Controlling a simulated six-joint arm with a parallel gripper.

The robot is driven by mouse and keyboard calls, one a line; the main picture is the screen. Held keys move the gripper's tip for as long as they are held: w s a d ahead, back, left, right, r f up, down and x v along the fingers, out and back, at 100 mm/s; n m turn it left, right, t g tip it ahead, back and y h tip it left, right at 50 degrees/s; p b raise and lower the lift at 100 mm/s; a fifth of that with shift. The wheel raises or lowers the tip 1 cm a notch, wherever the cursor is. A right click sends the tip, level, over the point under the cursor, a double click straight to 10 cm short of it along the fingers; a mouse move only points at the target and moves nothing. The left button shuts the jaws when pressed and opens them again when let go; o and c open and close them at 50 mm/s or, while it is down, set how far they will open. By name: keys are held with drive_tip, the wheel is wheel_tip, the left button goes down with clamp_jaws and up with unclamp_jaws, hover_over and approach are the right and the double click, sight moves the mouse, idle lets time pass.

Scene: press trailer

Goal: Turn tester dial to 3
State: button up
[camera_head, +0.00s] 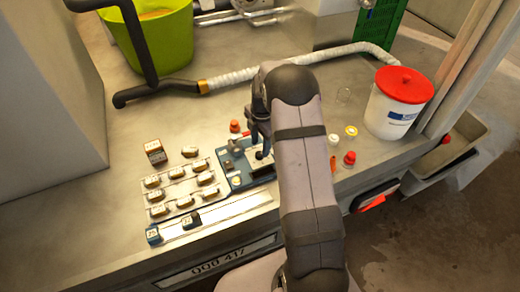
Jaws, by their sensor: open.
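The blue tester (229,163) lies on the grey worktop, with a pale panel on its right part. A small round light spot (236,181) shows on its lower left face; I cannot tell whether it is the dial. My gripper (262,155) points down over the tester's right part, with dark fingers close to its face. It is open. Whether the fingers touch or surround a dial cannot be told. My arm hides the area right of the tester, and the scale numbers are too small to read.
Left of the tester is a tray (180,190) of labelled blocks, with loose blocks around it. A red-lidded white bucket (400,103), a red knob (349,158) and small caps stand to the right. A green tub (165,38) and a ribbed hose (240,76) lie behind.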

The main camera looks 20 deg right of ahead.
sight(260, 154)
drive_tip(key=shift+w+f+p, duration=0.15)
drive_tip(key=shift+f+p, duration=0.15)
drive_tip(key=shift+f, duration=1.7)
drive_tip(key=c, duration=1)
